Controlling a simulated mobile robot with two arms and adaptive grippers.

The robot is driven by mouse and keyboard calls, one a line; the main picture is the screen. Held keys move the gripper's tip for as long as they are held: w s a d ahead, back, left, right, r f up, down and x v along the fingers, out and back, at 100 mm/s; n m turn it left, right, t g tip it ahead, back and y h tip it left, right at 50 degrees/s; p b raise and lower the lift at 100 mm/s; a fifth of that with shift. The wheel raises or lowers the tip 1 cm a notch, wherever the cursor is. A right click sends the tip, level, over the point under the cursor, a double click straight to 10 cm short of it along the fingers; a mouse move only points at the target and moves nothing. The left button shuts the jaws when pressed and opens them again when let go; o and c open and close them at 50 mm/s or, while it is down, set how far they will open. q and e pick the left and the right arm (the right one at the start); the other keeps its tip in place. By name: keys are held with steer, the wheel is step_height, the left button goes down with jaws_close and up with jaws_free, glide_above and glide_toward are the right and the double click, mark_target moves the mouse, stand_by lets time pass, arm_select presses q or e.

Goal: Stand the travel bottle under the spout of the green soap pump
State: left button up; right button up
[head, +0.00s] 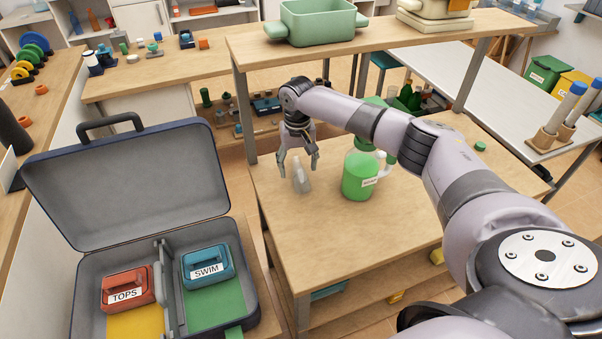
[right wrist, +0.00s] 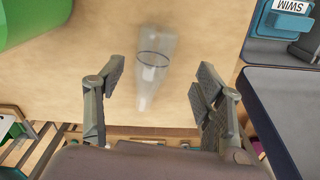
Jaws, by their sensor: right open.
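The travel bottle (head: 301,182) is a small clear bottle on the wooden table (head: 330,240), left of the green soap pump. In the right wrist view the bottle (right wrist: 153,72) has a dark ring and looks blurred. My left gripper is not in view.
An open suitcase (head: 140,190) with TOPS (head: 127,291) and SWIM (head: 207,266) boxes stands left of the table. A raised shelf (head: 400,42) with a green tub (head: 318,22) spans the table's back. The table front is clear.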

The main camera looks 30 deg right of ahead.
mark_target(301, 174)
steer(key=shift+s+d+f, duration=0.1)
steer(key=shift+s+f, duration=0.05)
steer(key=shift+f, duration=0.6)
steer(key=f, duration=0.3)
steer(key=shift+d, duration=0.3)
steer(key=shift+f, duration=0.35)
steer(key=shift+c, duration=1.4)
steer(key=c, duration=0.5)
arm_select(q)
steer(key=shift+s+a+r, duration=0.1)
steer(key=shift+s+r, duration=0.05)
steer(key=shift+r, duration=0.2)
arm_select(e)
steer(key=c, duration=0.5)
steer(key=shift+r, duration=0.15)
